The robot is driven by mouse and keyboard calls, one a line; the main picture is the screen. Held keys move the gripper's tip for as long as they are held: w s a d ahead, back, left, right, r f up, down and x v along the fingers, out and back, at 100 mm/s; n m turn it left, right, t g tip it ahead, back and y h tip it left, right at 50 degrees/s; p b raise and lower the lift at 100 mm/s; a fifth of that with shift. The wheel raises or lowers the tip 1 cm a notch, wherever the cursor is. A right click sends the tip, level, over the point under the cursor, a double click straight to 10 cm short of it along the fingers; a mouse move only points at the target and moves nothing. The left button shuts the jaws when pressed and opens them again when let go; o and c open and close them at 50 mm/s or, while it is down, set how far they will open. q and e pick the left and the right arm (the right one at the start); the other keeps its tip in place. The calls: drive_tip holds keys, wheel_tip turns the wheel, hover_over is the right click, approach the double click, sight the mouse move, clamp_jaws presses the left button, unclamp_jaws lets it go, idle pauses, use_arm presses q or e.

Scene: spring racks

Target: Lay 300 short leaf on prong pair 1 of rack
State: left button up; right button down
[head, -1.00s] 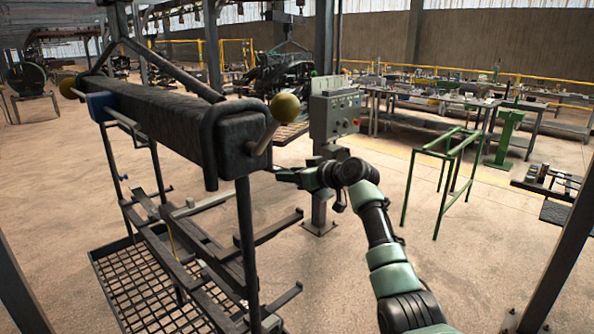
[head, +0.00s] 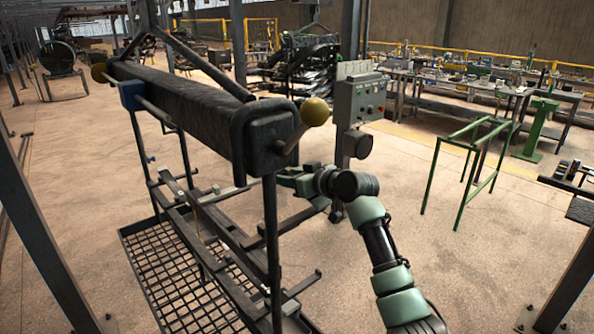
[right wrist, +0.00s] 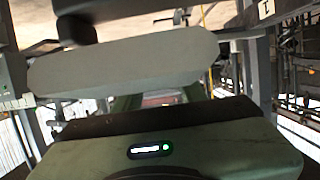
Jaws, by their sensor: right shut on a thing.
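The dark rack (head: 272,240) stands in front of me, with bare prongs sticking out on its right side and a thick beam on top. My right gripper (head: 286,174) reaches in from the right beside the rack, just below the beam's near end. It is shut on a flat pale grey leaf, which fills the middle of the right wrist view (right wrist: 125,62). In the head view a pale strip (head: 222,191) shows under the beam, likely the same leaf, mostly hidden behind the post. I cannot tell whether it touches the prongs. My left gripper is out of view.
A mesh tray (head: 160,262) lies at the rack's foot. A control box (head: 360,98) on a post stands behind my right gripper. A green frame (head: 466,165) stands to the right. Open floor lies right of the rack.

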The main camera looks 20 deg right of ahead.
drive_tip(key=shift+s+a+r+p, duration=0.15)
drive_tip(key=shift+a, duration=0.25)
drive_tip(key=shift+s+a+r+p, duration=0.1)
drive_tip(key=shift+s+a+p, duration=0.05)
drive_tip(key=shift+a, duration=0.25)
drive_tip(key=shift+s+a+f+b, duration=0.15)
drive_tip(key=shift+f+b, duration=0.35)
drive_tip(key=shift+f, duration=0.25)
drive_tip(key=shift+f+b, duration=0.35)
drive_tip(key=shift+f, duration=0.3)
